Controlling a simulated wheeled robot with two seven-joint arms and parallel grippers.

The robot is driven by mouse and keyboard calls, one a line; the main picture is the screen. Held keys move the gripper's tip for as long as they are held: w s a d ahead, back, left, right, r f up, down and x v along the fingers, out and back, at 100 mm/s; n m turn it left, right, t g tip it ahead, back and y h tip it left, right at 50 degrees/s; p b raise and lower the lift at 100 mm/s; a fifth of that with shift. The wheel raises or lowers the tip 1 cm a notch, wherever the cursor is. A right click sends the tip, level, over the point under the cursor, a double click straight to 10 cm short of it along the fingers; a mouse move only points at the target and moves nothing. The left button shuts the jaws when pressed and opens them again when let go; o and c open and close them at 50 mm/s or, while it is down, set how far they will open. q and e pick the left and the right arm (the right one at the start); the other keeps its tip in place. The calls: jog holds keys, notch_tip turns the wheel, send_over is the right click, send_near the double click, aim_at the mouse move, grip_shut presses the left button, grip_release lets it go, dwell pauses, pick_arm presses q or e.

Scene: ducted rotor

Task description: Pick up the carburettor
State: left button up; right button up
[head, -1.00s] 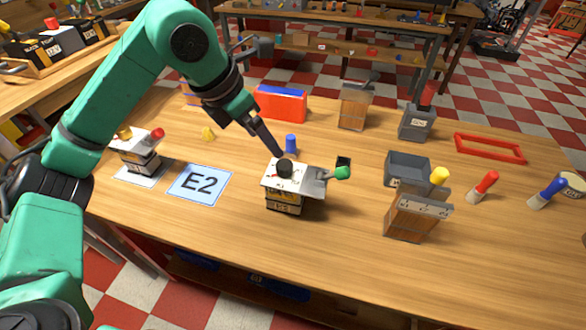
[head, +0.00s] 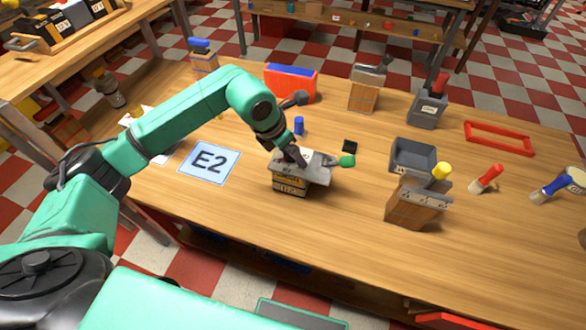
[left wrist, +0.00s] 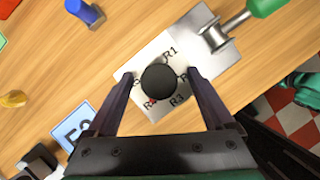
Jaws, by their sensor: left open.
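A boxy unit with a yellow and dark labelled body (head: 291,187) and a pale top plate stands mid-table; it looks like the carburettor, though no label confirms this. In the left wrist view its top plate (left wrist: 172,47) bears R markings and a round black knob (left wrist: 159,80). A grey metal part with a green handle (head: 347,161) sits at its right side. My left gripper (head: 291,157) is open directly above the unit. In the left wrist view its fingers (left wrist: 162,75) lie on either side of the knob, with gaps; contact cannot be told. My right gripper is not in view.
An E2 card (head: 209,161) lies left of the unit. A blue peg (head: 299,125) stands close behind it. A wooden block with a yellow knob (head: 416,205) and a grey bin (head: 413,154) stand to the right. The front table strip is clear.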

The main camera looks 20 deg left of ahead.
pick_arm(q)
jog(key=shift+w+f, duration=0.1)
jog(key=shift+w, duration=0.05)
jog(key=shift+c, duration=0.3)
grip_shut()
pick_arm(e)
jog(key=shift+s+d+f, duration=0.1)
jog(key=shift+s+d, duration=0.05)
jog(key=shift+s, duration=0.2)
